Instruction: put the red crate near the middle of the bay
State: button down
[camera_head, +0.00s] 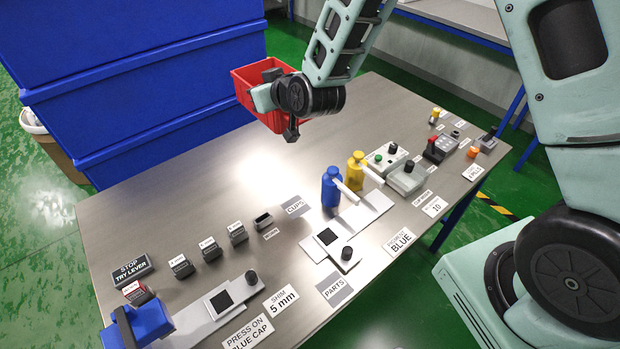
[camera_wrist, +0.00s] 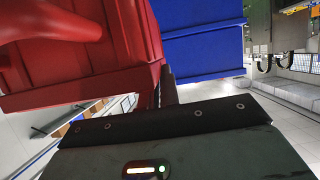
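The red crate (camera_head: 243,91) is at the far edge of the steel table, beside the blue bins. It looks raised above the table, but its height is hard to judge. My gripper (camera_head: 272,76) is at the crate's near side, with a dark finger over its rim. It appears shut on the crate wall; the fingertips are mostly hidden. In the wrist view the red crate (camera_wrist: 80,55) fills the upper left, close against the dark finger. No place marked as the bay can be made out.
The steel table (camera_head: 215,135) has a bare far-left part. Several labelled blocks, a blue bottle (camera_head: 331,188), a yellow bottle (camera_head: 356,168) and button boxes (camera_head: 388,157) stand along its middle and right. Large blue bins (camera_head: 150,90) rise behind the left edge.

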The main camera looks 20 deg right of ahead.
notch_tip(320, 180, down, 27)
jog(key=w+b, duration=0.1)
jog(key=b, duration=0.8)
jog(key=shift+a+r, duration=0.15)
jog(key=shift+r, duration=0.05)
jog(key=shift+f, duration=0.1)
jog(key=c, duration=1.6)
grip_release()
jog(key=shift+c, duration=0.2)
